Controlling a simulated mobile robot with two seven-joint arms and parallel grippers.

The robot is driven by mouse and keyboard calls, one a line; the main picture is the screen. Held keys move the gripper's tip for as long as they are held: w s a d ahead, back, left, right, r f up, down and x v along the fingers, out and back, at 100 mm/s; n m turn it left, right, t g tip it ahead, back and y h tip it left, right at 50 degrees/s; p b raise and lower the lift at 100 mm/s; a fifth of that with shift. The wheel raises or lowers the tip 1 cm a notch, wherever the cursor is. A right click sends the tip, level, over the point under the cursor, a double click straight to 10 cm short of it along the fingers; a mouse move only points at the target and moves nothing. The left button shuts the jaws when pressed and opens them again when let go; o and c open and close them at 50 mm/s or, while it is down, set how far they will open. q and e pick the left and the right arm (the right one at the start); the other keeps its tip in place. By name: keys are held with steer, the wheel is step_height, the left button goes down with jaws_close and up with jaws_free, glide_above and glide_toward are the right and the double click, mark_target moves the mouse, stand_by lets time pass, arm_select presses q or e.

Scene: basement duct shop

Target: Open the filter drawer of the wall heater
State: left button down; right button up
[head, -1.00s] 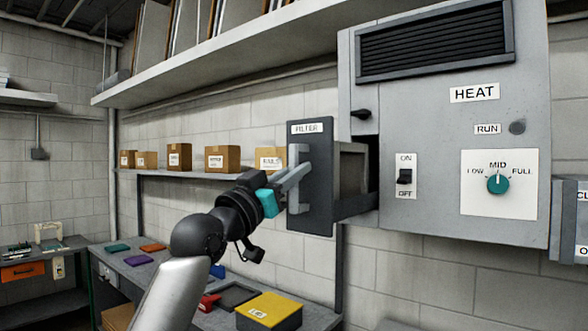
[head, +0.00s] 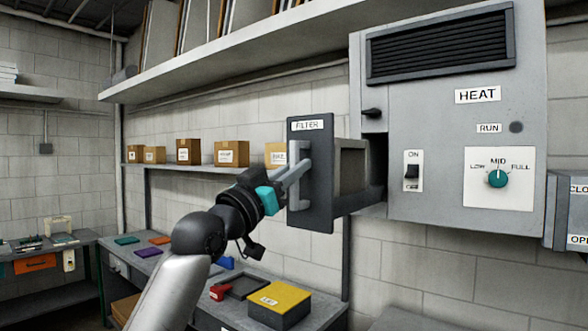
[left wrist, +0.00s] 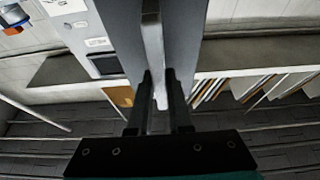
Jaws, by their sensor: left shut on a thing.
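The wall heater (head: 440,190) is a grey box on the right in the head view. Its filter drawer (head: 317,205), with a dark front labelled FILTER, stands pulled out from the heater's left side, and its frame shows between the front and the opening. My left gripper (head: 292,183) is shut on the drawer's pale vertical handle (head: 300,165). In the left wrist view the handle (left wrist: 153,50) runs between the two dark fingers (left wrist: 158,100). My right gripper is in neither view.
A workbench (head: 232,312) below carries a yellow-topped box (head: 280,298) and coloured pieces. A shelf (head: 215,172) with several cardboard boxes runs behind my left arm. A closed-off grey box (head: 572,212) stands at the right edge. A long shelf (head: 240,70) hangs above.

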arm_select(q)
steer(key=c, duration=0.8)
jaws_free()
steer(key=shift+c, duration=0.2)
steer(key=b+v, duration=0.4)
steer(key=v, duration=1.1)
steer(key=shift+a+f, duration=0.1)
steer(key=shift+f, duration=0.05)
